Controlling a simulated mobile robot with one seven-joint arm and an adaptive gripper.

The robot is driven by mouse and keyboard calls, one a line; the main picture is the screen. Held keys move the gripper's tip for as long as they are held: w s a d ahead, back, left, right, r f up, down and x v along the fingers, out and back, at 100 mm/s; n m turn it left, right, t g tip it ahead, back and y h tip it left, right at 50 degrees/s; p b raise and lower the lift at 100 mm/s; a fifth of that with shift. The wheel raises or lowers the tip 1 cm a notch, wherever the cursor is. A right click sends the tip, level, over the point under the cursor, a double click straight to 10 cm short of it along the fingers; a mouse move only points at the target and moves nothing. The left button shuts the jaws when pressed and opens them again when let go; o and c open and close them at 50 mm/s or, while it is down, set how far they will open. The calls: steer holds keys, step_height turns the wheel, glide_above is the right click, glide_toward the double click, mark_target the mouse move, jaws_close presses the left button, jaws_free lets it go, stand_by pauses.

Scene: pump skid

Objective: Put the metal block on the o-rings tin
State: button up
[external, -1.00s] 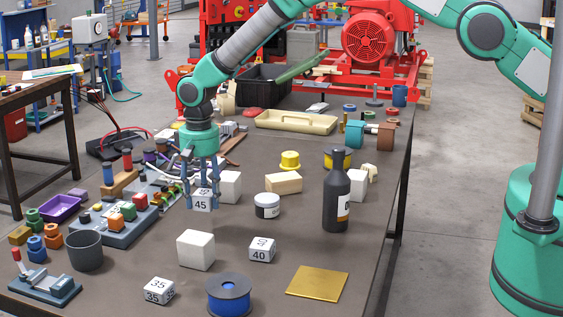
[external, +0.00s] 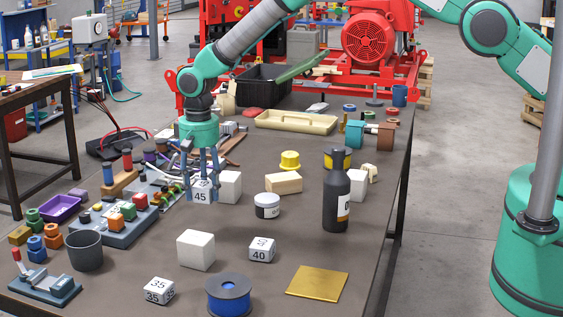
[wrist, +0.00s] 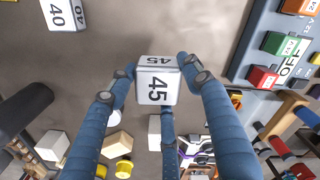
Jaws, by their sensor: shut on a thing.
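A pale grey cube marked 45 (external: 202,195), likely the metal block, is between the fingers of my gripper (external: 202,190). In the wrist view the cube (wrist: 156,85) is gripped by the blue fingers, its 45 faces toward the camera. It seems to be a little above the table. A small round tin with a white label (external: 267,207), likely the o-rings tin, stands upright to the right of my gripper. Its lid is pale and bare. In the wrist view it is mostly hidden behind the left finger.
A white cube (external: 229,187) stands close to the right of the gripper. A wooden block (external: 284,183) lies behind the tin, and a tall dark bottle (external: 337,195) stands right of it. Cubes marked 40 (external: 262,249) and 35 (external: 159,290) are nearer. A switch panel (external: 120,222) is left.

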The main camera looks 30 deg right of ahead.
steer(key=shift+w+d+r, duration=0.2)
steer(key=shift+d+r, duration=0.05)
steer(key=shift+d, duration=0.2)
steer(key=w+d+r, duration=0.1)
steer(key=d+r, duration=0.1)
steer(key=d, duration=0.7)
steer(key=w+d+r, duration=0.1)
steer(key=d+r, duration=0.2)
steer(key=d, duration=0.6)
steer(key=shift+w+d+m+b, duration=0.2)
steer(key=shift+m+b, duration=0.1)
steer(key=shift+b, duration=0.05)
glide_above(266, 198)
steer(key=shift+w+f, duration=0.15)
steer(key=shift+f, duration=2.95)
steer(key=shift+f, duration=0.1)
steer(key=shift+f, duration=1.75)
steer(key=shift+f, duration=0.15)
